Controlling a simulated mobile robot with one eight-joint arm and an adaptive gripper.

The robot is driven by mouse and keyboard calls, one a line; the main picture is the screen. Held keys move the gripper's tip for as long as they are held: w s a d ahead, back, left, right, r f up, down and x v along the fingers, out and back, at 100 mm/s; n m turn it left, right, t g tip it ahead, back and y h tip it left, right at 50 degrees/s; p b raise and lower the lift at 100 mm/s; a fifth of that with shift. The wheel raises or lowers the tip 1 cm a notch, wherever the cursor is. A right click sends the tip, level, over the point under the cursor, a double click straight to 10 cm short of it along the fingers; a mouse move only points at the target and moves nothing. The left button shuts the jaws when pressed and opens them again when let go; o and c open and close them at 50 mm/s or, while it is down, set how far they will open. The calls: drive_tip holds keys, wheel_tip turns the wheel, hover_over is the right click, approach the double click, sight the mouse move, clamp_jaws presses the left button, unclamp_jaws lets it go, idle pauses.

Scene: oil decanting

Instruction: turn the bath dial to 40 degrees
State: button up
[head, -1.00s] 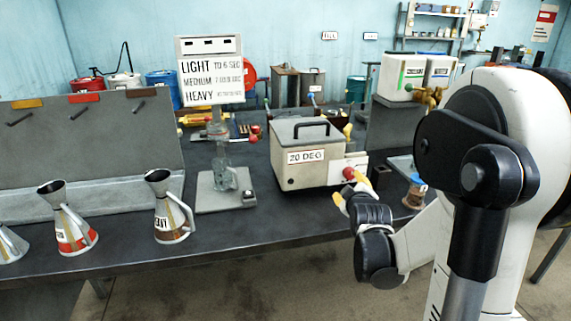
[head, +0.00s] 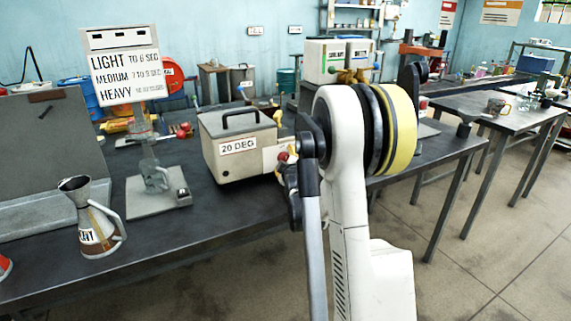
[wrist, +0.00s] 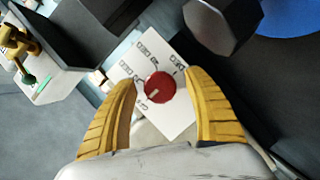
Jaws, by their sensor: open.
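The bath is a beige-grey box (head: 225,163) with a black handle and a "20 DEG" label, standing on the dark bench in the head view. Its red dial (head: 283,157) is on the right side, partly hidden by my arm. A pale mark on the dial points to the lower left. My gripper (wrist: 162,78) is open, with one yellow finger on each side of the dial; I cannot tell whether they touch it.
A metal jug (head: 97,220) and a stand with a LIGHT/MEDIUM/HEAVY sign (head: 126,75) are left of the bath. White containers (head: 325,60) stand behind my arm. In the wrist view a dark knob-like object (wrist: 222,22) is close above the right finger.

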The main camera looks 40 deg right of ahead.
drive_tip(key=shift+w, duration=0.1)
drive_tip(key=c, duration=1.2)
